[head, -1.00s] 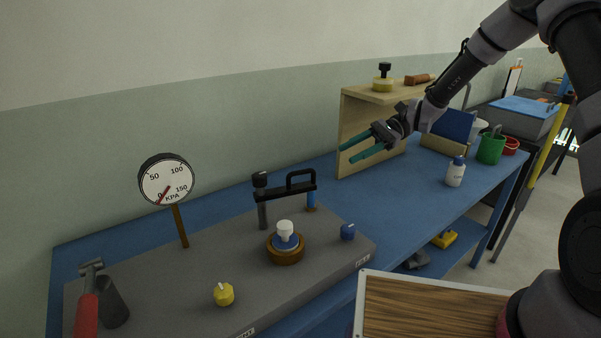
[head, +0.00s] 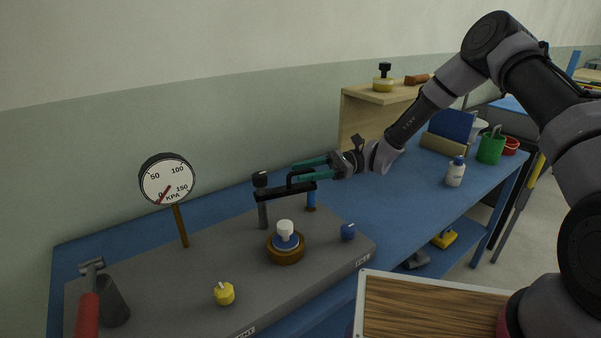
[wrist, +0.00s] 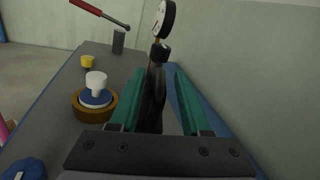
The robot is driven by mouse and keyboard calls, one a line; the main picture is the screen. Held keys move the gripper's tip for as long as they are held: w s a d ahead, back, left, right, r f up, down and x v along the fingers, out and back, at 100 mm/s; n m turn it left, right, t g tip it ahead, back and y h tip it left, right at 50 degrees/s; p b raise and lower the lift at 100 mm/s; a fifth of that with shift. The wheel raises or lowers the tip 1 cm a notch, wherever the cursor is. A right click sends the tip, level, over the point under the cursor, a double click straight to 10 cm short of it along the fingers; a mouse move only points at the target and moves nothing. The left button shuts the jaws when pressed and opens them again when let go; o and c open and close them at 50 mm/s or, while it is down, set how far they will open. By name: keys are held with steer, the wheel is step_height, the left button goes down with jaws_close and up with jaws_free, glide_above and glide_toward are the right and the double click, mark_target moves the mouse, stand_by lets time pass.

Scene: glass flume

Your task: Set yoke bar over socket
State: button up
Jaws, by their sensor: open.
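The black yoke bar (head: 278,194), with its raised handle, spans from a black knobbed post (head: 262,212) to a blue post (head: 311,197) at the back of the grey board. The socket (head: 285,256) is a round brown ring in front of the bar, holding a blue disc with a white cap (head: 285,228). The bar is behind the socket, not above it. My gripper (head: 300,171) is open at the bar's handle. In the wrist view, the dark handle (wrist: 153,100) shows between the teal fingers, partly hidden; I cannot tell whether they touch it. The socket (wrist: 93,112) is left of them.
A pressure gauge (head: 167,181) stands on a stalk at the board's back left. A yellow knob (head: 224,293), a blue knob (head: 348,231) and a red-handled tool (head: 88,310) are on the board. A wooden shelf (head: 355,118) and a white bottle (head: 455,174) stand right.

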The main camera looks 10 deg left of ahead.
steer(key=shift+s+a, duration=0.4)
steer(key=shift+a, duration=0.2)
jaws_close()
steer(key=shift+w, duration=0.1)
stand_by(1.0)
